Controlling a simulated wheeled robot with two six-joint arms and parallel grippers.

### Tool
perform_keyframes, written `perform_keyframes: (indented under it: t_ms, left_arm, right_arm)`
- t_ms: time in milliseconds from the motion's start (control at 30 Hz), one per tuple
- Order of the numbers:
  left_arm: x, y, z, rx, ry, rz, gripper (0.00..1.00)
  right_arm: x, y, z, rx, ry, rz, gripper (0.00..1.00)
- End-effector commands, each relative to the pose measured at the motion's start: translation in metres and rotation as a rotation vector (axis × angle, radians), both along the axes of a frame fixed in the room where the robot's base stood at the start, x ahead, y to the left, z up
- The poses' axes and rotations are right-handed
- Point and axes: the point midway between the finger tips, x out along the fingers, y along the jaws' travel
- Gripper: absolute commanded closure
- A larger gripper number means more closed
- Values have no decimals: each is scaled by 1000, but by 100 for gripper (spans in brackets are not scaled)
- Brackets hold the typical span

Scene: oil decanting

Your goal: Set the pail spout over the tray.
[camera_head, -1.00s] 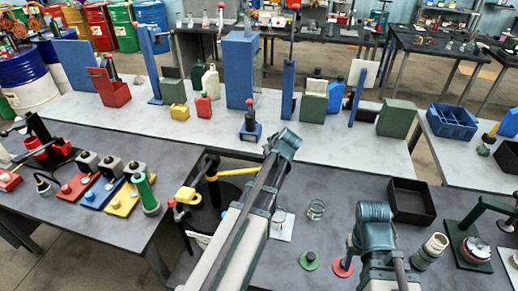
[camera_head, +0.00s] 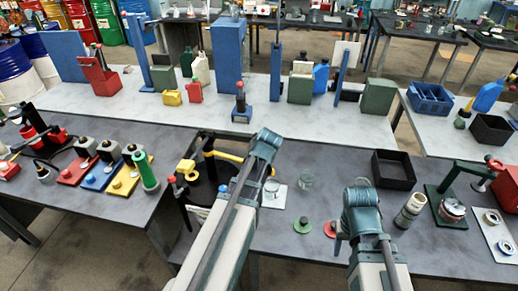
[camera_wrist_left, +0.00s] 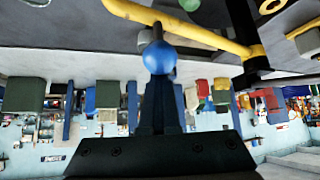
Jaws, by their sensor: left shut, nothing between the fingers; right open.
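A yellow spout pipe (camera_head: 226,156) on a black upright stands above a dark round pail (camera_head: 203,190), left of my left arm. The pail is partly hidden. A black open tray (camera_head: 394,182) stands on the grey table, right of both arms. My left gripper (camera_wrist_left: 160,85) is shut and empty in the left wrist view. A blue ball (camera_wrist_left: 159,57) shows at its tips, near the yellow pipe (camera_wrist_left: 185,32); I cannot tell whether they touch. My right gripper (camera_head: 358,190) is open over the table, left of the tray; its fingertips are not clear.
A green stand (camera_head: 447,200) is farther right. Bottles and blocks fill the white bench (camera_head: 330,120) behind. Some table between the beaker and the tray is clear.

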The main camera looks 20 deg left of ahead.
Motion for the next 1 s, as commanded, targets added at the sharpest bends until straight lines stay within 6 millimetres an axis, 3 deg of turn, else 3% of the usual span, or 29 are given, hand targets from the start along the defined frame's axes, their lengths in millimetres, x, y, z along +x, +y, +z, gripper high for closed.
perform_keyframes:
  t_ms: [667, 867, 1000]
  left_arm:
    - [-2, 0, -1, -7, 9, 4, 100]
    - [16, 6, 3, -5, 5, 1, 100]
    - [38, 14, 8, -1, 2, -1, 100]
  right_arm:
    - [0, 0, 0, 0, 0, 0, 50]
    - [0, 0, 4, 0, 0, -1, 50]
    - [0, 0, 8, 0, 0, -2, 50]
